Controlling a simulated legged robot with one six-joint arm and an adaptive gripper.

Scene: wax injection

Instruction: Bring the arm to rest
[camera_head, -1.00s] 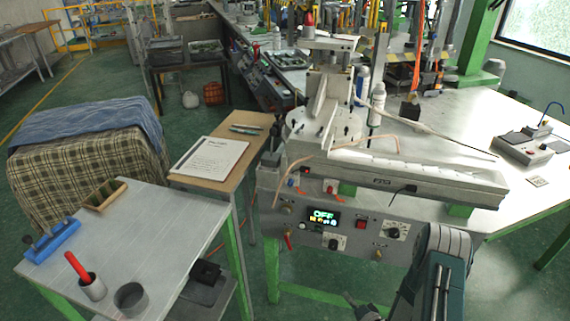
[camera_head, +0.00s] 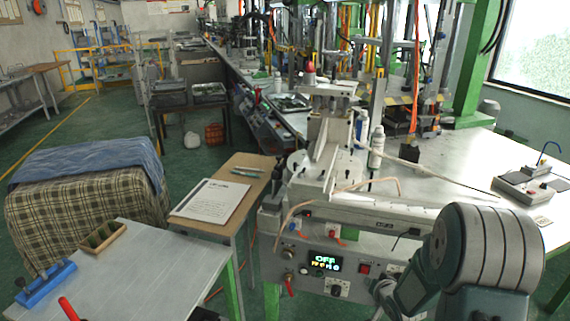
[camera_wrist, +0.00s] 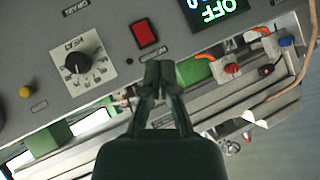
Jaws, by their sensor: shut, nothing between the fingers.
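My gripper (camera_wrist: 158,82) shows in the wrist view with its two fingers together and nothing between them. It is in front of the wax machine's control panel (camera_wrist: 112,55), and the panel appears upside down there. The red button (camera_wrist: 145,33), a black knob (camera_wrist: 82,64) and the lit OFF display (camera_wrist: 215,8) lie beyond the fingertips. I cannot tell the gap between fingertips and panel. In the head view my arm is at the lower right, before the wax machine (camera_head: 345,225), and covers the panel's right part. The fingers are hard to make out there.
A grey table (camera_head: 110,270) at lower left bears a blue holder (camera_head: 45,283), a wooden tray (camera_head: 98,238) and a red-handled tool (camera_head: 68,309). A clipboard (camera_head: 210,200) lies on a small wooden table. The white workbench (camera_head: 460,160) extends right. Green floor is open at left.

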